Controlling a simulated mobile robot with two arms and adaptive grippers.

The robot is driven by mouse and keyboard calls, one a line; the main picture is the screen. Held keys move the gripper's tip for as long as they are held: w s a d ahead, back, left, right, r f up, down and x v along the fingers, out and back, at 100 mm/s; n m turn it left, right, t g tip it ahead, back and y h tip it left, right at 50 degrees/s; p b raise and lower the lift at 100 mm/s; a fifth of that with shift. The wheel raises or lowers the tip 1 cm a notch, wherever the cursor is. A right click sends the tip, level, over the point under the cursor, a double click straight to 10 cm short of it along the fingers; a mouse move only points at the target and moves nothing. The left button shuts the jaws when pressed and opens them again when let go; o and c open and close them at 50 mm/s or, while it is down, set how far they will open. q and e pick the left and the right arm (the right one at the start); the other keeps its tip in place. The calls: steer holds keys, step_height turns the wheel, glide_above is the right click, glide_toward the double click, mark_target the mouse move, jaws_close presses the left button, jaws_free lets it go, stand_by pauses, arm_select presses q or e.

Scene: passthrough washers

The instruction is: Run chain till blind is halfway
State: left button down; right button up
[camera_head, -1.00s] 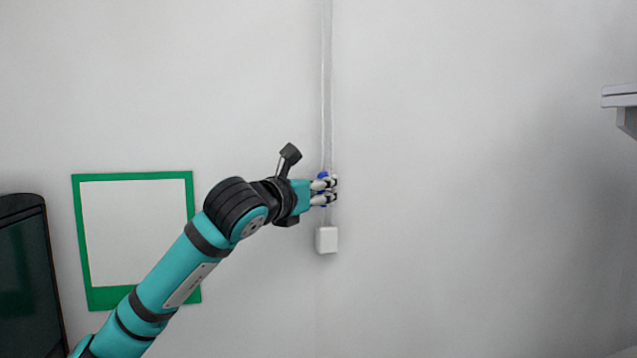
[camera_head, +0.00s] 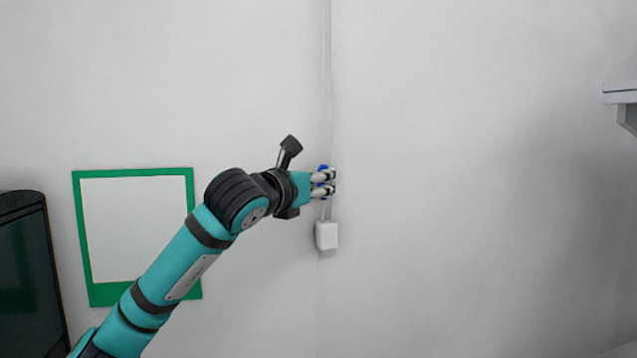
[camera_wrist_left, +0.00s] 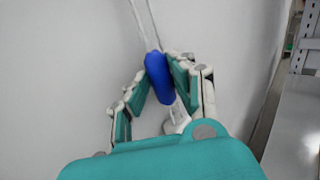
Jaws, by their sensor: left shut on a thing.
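A thin white chain (camera_head: 327,80) hangs down the wall in two strands to a small white box (camera_head: 327,236). A blue grip piece (camera_head: 322,169) sits on the chain above the box. My left gripper (camera_head: 328,184) is at the blue piece and shut on it. In the left wrist view, the blue piece (camera_wrist_left: 159,77) lies between the fingers of my left gripper (camera_wrist_left: 160,85), and the chain (camera_wrist_left: 146,25) runs up from it. The blind is not in view. My right gripper is not in view.
A green-framed white panel (camera_head: 188,185) is on the wall at left, behind my arm. A dark appliance (camera_head: 30,270) stands at the left edge. A grey shelf end (camera_head: 620,94) juts in at right. The wall between chain and shelf is clear.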

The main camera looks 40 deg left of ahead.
arm_select(q)
step_height(320, 180, up, 20)
steer(key=p, duration=1.1)
steer(key=shift+f, duration=0.2)
steer(key=c, duration=1.4)
jaws_free()
steer(key=shift+f, duration=0.1)
steer(key=shift+s, duration=0.1)
steer(key=s, duration=1.2)
steer(key=shift+d, duration=0.45)
